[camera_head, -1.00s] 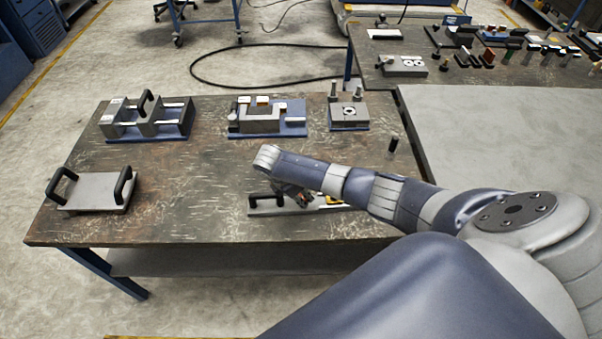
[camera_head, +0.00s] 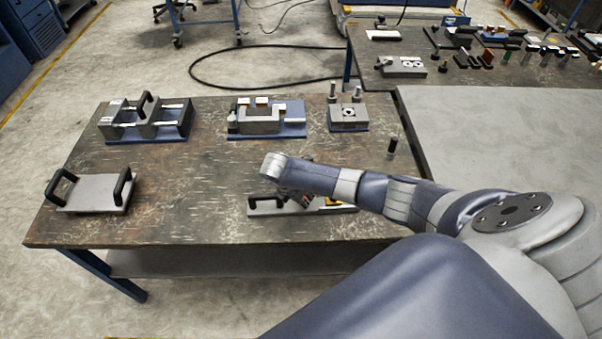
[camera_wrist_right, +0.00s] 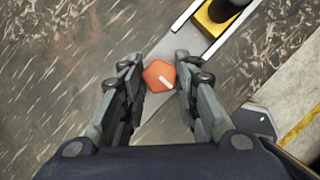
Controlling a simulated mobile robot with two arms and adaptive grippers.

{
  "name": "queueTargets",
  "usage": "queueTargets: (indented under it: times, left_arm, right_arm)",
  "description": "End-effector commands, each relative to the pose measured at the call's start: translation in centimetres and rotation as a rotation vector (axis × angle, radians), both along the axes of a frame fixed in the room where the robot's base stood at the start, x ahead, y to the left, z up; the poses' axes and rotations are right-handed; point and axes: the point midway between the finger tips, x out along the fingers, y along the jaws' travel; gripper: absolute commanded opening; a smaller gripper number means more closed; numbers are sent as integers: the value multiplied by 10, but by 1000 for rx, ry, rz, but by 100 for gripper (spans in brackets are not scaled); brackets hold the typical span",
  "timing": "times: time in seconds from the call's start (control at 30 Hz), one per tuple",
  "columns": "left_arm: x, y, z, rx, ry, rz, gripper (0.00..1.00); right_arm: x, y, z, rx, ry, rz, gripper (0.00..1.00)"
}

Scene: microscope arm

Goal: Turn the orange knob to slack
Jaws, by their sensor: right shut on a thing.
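In the right wrist view the orange knob (camera_wrist_right: 158,74) has flat sides and a white line pointing to the lower right. It sits over a grey base plate (camera_wrist_right: 176,120). My right gripper (camera_wrist_right: 160,78) has a finger on each side of the knob and is shut on it. In the head view the knob is hidden under my right arm. Only part of my right gripper (camera_head: 297,197) shows there, above the low fixture (camera_head: 268,211) near the table's front. My left gripper is in neither view.
A plate with two black handles (camera_head: 95,194) lies at the table's left. Three metal fixtures stand along the back, including a clamp-like one (camera_head: 265,122). In the wrist view a yellow block with a black part (camera_wrist_right: 214,22) sits between light rails.

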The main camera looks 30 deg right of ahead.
Motion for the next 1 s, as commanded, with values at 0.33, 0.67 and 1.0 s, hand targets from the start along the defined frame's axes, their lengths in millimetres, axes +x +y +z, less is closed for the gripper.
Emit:
queueTargets:
  times: [0.33,0.67,1.0]
  left_arm:
    - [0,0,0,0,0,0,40]
    - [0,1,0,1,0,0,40]
    - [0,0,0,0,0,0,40]
  right_arm:
    - [0,0,0,0,0,-1,49]
    - [0,5,13,1,-3,-1,49]
    - [-7,29,73,1,-4,2,49]
